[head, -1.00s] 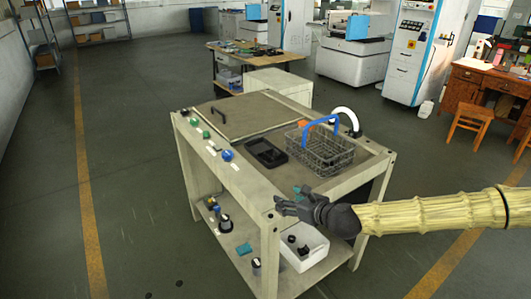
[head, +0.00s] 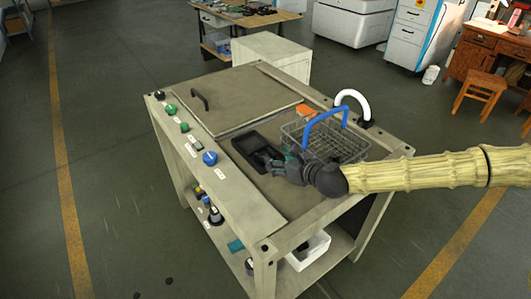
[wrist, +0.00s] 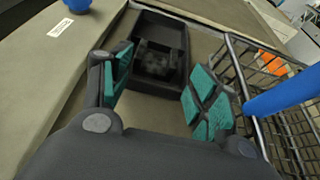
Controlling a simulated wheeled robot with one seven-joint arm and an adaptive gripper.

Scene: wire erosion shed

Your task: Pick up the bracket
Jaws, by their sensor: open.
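A black open tray (head: 240,141) lies on the cabinet top, left of the wire basket. In the wrist view the tray (wrist: 183,42) holds a dark, blocky piece (wrist: 155,62), which looks like the bracket; its exact shape is hard to tell, black on black. My gripper (head: 276,162) is at the tray's near right end in the head view and hides part of it. In the wrist view my gripper (wrist: 162,88) is open, its green-padded fingers apart with nothing between them, and the dark piece lies beyond the fingertips.
The wire basket (head: 345,150) with its raised blue handle (head: 326,118) stands close beside my gripper's right finger. An orange thing (head: 306,113) and a white curved pipe (head: 352,95) are behind it. Knobs, one a blue knob (head: 210,158), line the cabinet's left edge. A flat lid (head: 235,95) lies behind.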

